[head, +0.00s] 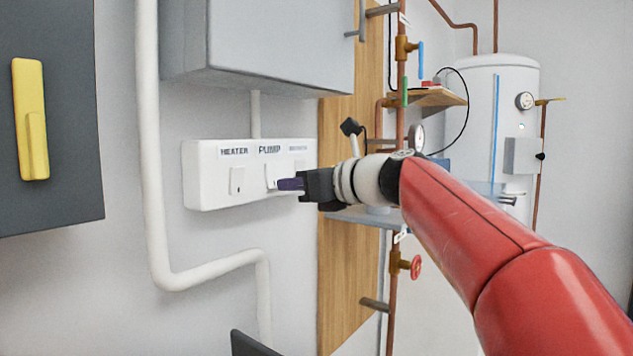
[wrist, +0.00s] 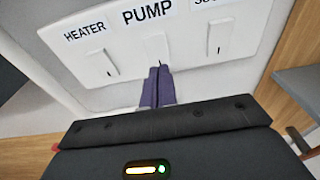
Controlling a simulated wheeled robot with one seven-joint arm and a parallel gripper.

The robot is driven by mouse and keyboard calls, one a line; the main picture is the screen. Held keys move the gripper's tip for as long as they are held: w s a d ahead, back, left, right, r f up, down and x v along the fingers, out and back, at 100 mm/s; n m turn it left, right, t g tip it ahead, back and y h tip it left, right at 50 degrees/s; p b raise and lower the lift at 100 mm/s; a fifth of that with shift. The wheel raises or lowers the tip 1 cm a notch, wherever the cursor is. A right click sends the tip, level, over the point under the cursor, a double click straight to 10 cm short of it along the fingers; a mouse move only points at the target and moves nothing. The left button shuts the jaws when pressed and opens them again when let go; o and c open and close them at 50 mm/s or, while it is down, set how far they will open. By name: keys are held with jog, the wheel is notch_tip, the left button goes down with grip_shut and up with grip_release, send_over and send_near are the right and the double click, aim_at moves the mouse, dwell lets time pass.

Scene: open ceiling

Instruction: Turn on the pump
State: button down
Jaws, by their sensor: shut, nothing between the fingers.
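The white switch panel (head: 212,190) is on the wall left of centre in the head view and across the top of the wrist view (wrist: 190,55). It carries labels HEATER, PUMP and a third one that is partly cut off or too blurred to read. The pump switch (head: 271,175) is the middle one; it also shows in the wrist view (wrist: 156,48), its lower part hidden by my fingers. My gripper (head: 281,184) is shut and empty, its purple fingertips (wrist: 156,72) at the lower part of the pump switch. I cannot tell whether they touch it.
The heater switch (head: 237,181) is just left. A grey box (head: 270,45) hangs above the panel. A white pipe (head: 152,150) runs down the wall at left. Copper pipes (head: 391,300) with valves and a white tank (head: 480,120) stand behind my arm at right.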

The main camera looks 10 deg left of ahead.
jog(key=shift+w+a+f, duration=0.1)
jog(key=shift+w+a, duration=0.25)
jog(key=shift+a, duration=0.25)
jog(key=shift+w+a+f, duration=0.1)
jog(key=shift+a, duration=0.05)
